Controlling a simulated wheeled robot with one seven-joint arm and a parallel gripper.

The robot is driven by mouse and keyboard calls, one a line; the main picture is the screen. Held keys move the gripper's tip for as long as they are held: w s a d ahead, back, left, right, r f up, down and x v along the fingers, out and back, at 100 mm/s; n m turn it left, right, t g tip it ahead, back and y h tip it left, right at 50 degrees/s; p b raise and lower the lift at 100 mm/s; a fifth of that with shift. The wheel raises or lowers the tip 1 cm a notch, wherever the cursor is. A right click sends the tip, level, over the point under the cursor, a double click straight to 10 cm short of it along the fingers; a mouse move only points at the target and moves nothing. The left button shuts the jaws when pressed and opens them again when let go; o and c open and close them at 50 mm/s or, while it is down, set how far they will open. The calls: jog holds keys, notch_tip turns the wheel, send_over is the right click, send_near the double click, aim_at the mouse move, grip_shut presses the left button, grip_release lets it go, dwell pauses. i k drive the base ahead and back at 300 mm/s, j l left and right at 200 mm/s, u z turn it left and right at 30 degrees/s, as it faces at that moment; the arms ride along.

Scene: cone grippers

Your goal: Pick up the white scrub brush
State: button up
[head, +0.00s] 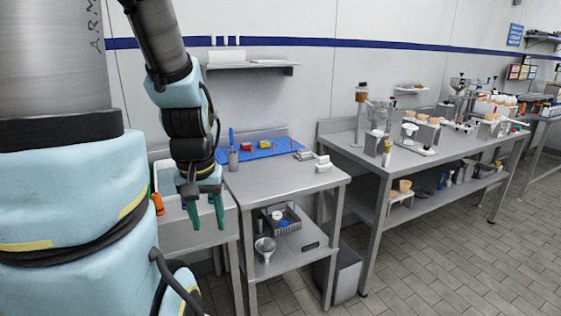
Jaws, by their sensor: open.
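A small white object that looks like the scrub brush (323,163) sits on the steel table (275,183), near its right edge. It is small in view, so its bristles cannot be made out. My gripper (206,213) hangs pointing down, with its two green fingers apart and nothing between them. It is at the left of the table, well to the left of the brush and apart from it.
A blue mat (262,150) with red and yellow items lies at the table's back. A grey container (233,160) with a blue handle stands left. A funnel (265,246) and dark basket (281,217) are on the lower shelf. A longer table (385,160) stands right.

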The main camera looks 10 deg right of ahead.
aim_at(324, 165)
jog(key=i+l+u, duration=0.1)
jog(key=l+u, duration=1.1)
jog(key=l, duration=0.65)
jog(key=k+l+u, duration=0.15)
jog(key=l, duration=1.15)
jog(key=k+u, duration=0.05)
